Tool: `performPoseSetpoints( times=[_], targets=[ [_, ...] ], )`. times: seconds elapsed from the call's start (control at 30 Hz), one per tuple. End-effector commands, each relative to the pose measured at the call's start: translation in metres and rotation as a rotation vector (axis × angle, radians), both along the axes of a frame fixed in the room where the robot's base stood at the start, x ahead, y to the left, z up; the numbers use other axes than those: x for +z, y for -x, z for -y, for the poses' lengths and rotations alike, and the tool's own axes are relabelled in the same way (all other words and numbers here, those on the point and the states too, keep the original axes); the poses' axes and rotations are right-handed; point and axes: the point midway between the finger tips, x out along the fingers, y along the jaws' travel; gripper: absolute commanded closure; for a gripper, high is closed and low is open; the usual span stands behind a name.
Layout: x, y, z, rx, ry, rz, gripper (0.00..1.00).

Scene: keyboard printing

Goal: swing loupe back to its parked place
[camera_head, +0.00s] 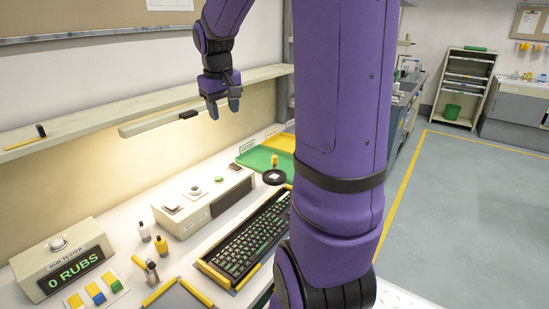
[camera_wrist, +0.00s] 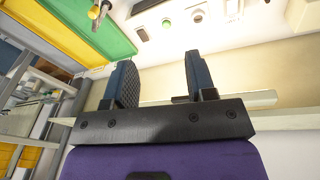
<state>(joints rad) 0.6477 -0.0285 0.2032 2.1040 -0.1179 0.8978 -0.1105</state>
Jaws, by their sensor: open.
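A dark round disc (camera_head: 274,177), which looks like the loupe, sits at the far end of the keyboard beside the green tray. A small yellow knob (camera_head: 275,160) stands just behind it. How the disc is mounted is too small to tell. My gripper (camera_head: 222,107) hangs high above the bench near the shelf, up and to the left of the disc, well apart from it. In the wrist view my gripper (camera_wrist: 158,62) is open with nothing between the fingers. The yellow knob also shows near the top edge there (camera_wrist: 92,12); the disc is not clear.
A keyboard (camera_head: 246,238) lies in a yellow-cornered holder. A cream box (camera_head: 205,202) stands behind it, with two small bottles (camera_head: 161,244) to its left. The rub tester (camera_head: 62,262) is at the left. A lamp bar (camera_head: 160,120) hangs under the shelf. My arm hides the bench's right side.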

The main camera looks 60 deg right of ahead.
Motion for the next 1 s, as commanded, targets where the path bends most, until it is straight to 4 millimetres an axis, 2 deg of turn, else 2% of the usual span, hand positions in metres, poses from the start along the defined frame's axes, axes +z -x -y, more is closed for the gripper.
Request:
performPoseSetpoints(
  times=[0.03,0.2,0.4,0.5,0.6,0.7,0.87,1.0],
  targets=[
    [-0.011,-0.006,0.022,-0.023,-0.013,-0.019,0.49],
    [-0.045,-0.019,0.086,-0.077,-0.052,-0.058,0.49],
    [-0.092,-0.018,0.163,-0.143,-0.111,-0.087,0.49],
    [-0.113,-0.013,0.194,-0.17,-0.138,-0.093,0.49],
    [-0.129,-0.008,0.216,-0.19,-0.158,-0.094,0.49],
    [-0.138,-0.005,0.228,-0.201,-0.17,-0.095,0.49],
    [-0.147,-0.003,0.234,-0.206,-0.174,-0.095,0.49],
    [-0.165,-0.003,0.234,-0.205,-0.176,-0.097,0.49]
  ],
)
